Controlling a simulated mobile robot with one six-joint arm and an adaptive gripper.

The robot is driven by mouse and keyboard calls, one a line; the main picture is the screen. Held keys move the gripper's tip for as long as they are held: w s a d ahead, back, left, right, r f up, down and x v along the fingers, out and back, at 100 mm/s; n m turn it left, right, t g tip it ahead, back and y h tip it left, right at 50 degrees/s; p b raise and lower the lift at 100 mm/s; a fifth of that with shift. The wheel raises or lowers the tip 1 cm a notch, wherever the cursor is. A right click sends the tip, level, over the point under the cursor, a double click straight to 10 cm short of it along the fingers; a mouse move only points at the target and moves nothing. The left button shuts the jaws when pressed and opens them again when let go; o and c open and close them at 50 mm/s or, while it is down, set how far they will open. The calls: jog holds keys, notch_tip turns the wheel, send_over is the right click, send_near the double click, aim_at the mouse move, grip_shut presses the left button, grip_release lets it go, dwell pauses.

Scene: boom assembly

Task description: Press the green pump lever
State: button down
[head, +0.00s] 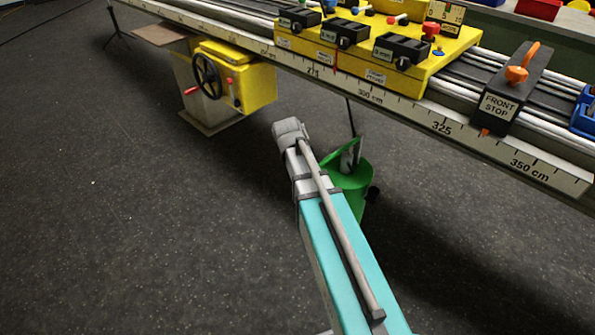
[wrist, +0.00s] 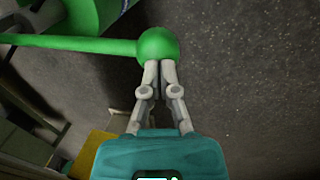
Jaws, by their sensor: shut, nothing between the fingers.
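The green pump lever (wrist: 80,44) runs across the upper left of the wrist view and ends in a round green knob (wrist: 158,44). My gripper (wrist: 160,68) is shut and empty, its fingertips together right at the knob's near edge. I cannot tell whether they touch it. The green pump body (wrist: 92,14) shows at the top left of the wrist view. In the head view the green pump (head: 352,182) stands on the floor below the long bench, partly hidden behind my arm. My fingers and the lever's knob are hidden there.
A long bench with a ruled white edge (head: 440,127) crosses above the pump. It carries a yellow block with black bins and a black front stop (head: 512,92). A yellow box with a handwheel (head: 240,78) hangs at left. The grey floor (head: 130,210) at left is clear.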

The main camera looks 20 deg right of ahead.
notch_tip(320, 180, down, 2)
jog(key=shift+a+b, duration=0.1)
jog(key=shift+b, duration=0.6)
jog(key=shift+s+a+f+b, duration=0.15)
jog(key=shift+s+f+b, duration=0.05)
jog(key=shift+s+b, duration=0.3)
jog(key=shift+f, duration=0.1)
jog(key=shift+w+d+f, duration=0.2)
jog(key=shift+w+f, duration=0.05)
jog(key=shift+f, duration=0.05)
jog(key=shift+r+p, duration=0.65)
jog(key=shift+r, duration=0.1)
jog(key=p+v, duration=0.3)
jog(key=shift+w+r, duration=0.15)
jog(key=shift+r, duration=0.15)
jog(key=a+p+v, duration=0.1)
jog(key=p+v, duration=0.8)
jog(key=shift+r+p, duration=0.2)
jog(key=shift+p, duration=0.15)
